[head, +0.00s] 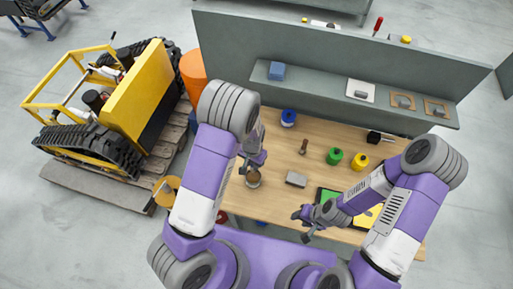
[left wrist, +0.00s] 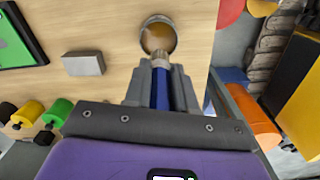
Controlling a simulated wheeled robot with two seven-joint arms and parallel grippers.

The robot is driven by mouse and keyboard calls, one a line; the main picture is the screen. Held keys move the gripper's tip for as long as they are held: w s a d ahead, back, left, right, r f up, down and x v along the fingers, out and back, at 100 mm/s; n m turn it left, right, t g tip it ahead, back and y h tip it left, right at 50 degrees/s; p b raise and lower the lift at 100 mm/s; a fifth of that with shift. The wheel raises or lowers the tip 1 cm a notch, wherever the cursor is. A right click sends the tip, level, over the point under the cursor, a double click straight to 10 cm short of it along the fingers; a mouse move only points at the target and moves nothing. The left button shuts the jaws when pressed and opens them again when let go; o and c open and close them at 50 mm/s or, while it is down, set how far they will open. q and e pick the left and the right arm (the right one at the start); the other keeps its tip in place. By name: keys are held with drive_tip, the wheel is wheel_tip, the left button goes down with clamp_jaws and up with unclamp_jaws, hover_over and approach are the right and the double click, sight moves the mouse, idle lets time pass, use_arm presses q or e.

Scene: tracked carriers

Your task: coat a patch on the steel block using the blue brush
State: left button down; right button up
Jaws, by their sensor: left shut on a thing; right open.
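My left gripper (head: 255,160) is shut on the blue brush (left wrist: 161,90), whose handle shows between the fingers in the left wrist view (left wrist: 161,100). The brush's bristle end points at a round tin (left wrist: 158,21) with brown contents and overlaps its near rim. I cannot tell whether the bristles touch the contents. The tin also shows in the head view (head: 253,180), just below the left gripper. The grey steel block (head: 297,179) lies flat on the table to the right of the tin; it shows in the left wrist view (left wrist: 83,63). My right gripper (head: 308,221) is open and empty, near the table's front edge.
A grey shelf (head: 320,95) runs along the back. A green-and-yellow tray is partly hidden by my right arm.

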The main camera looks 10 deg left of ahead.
sight(252, 168)
use_arm(q)
drive_tip(key=shift+s+f, duration=0.1)
drive_tip(key=shift+s, duration=0.15)
drive_tip(key=shift+s+f+b, duration=0.1)
drive_tip(key=shift+f+b, duration=0.15)
drive_tip(key=shift+b, duration=0.15)
drive_tip(key=shift+f+b, duration=1.85)
drive_tip(key=shift+f, duration=0.7)
use_arm(e)
drive_tip(key=shift+s+f, duration=0.15)
drive_tip(key=shift+f, duration=0.95)
drive_tip(key=shift+s+f, duration=0.15)
drive_tip(key=shift+f, duration=0.9)
use_arm(q)
drive_tip(key=shift+f+b, duration=0.5)
drive_tip(key=shift+f, duration=0.05)
use_arm(e)
drive_tip(key=shift+f, duration=0.5)
use_arm(q)
drive_tip(key=shift+r+p, duration=2.6)
drive_tip(key=shift+r, duration=1)
use_arm(e)
wheel_tip(252, 168, up, 5)
drive_tip(key=shift+r, duration=0.1)
